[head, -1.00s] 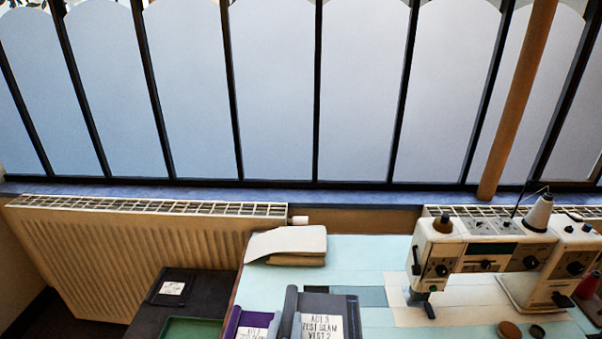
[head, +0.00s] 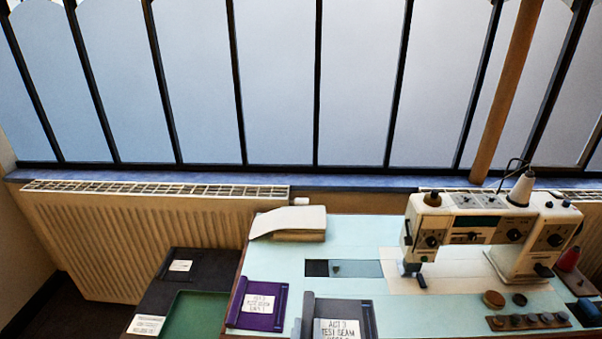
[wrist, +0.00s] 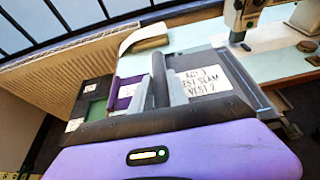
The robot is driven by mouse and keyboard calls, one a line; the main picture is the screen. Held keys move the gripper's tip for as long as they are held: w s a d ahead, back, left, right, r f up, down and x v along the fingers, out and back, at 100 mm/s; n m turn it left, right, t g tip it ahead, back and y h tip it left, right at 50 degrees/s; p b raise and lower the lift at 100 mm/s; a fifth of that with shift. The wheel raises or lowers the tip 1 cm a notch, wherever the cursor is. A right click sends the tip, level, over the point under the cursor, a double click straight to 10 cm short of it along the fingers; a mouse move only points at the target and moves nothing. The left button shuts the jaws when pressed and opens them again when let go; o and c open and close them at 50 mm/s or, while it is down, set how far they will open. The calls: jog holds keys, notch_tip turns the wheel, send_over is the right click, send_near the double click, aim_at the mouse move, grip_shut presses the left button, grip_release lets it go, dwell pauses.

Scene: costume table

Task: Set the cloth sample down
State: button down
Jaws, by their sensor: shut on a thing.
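My gripper (wrist: 168,72) shows in the wrist view, with its purple and black body across the bottom. Whether the held thing touches anything is unclear.
A pale folded cloth stack (head: 290,225) lies at the table's back left. A sewing machine (head: 475,230) with a thread cone stands at the right. A green-lined dark tray (head: 195,318) is at the lower left. The pale blue tabletop (head: 350,240) is clear in the back middle.

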jog(key=s+d+f, duration=0.2)
jog(key=d+f, duration=0.7)
jog(key=s+d+f+y, duration=0.1)
jog(key=s+d+f, duration=0.1)
jog(key=d+f, duration=0.8)
jog(key=shift+s+f+n, duration=0.15)
jog(key=shift+s+n, duration=0.25)
jog(key=shift+a, duration=0.1)
jog(key=shift+d, duration=0.2)
